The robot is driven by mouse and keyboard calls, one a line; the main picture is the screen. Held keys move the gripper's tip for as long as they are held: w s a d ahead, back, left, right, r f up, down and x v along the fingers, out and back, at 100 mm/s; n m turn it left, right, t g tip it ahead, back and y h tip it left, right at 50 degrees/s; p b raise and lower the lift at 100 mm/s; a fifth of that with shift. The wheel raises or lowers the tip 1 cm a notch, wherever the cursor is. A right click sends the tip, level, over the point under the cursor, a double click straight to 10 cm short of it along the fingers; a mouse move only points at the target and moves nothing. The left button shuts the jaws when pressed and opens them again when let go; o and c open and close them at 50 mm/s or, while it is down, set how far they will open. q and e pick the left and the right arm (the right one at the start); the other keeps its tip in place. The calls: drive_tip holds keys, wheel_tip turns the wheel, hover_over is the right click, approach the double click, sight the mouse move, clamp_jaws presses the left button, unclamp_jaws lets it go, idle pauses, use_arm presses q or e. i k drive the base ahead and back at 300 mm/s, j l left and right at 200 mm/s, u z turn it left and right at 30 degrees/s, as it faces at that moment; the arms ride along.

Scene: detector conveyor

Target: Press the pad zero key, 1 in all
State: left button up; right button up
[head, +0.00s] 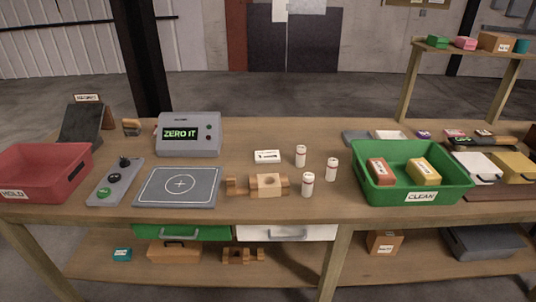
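A grey display box (197,150) stands at the back left of the table, with a green-lit screen (181,134) reading "ZERO IT". Small green and red buttons are on its right side. A flat grey pad (205,189) with a white circle and cross lies in front of it, with nothing on it. Left of the pad is a grey key strip (118,184) with a green key (104,192) at the near end, a dark round key in the middle and a dark knob at the far end. Labels on the keys are too small to read. Neither gripper is in view.
A red "HOLD" bin (40,185) is at the left edge. A green "CLEAN" bin (458,186) holding two blocks stands to the right.

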sight(113, 178)
drive_tip(key=i+l, duration=0.8)
drive_tip(key=i, duration=0.05)
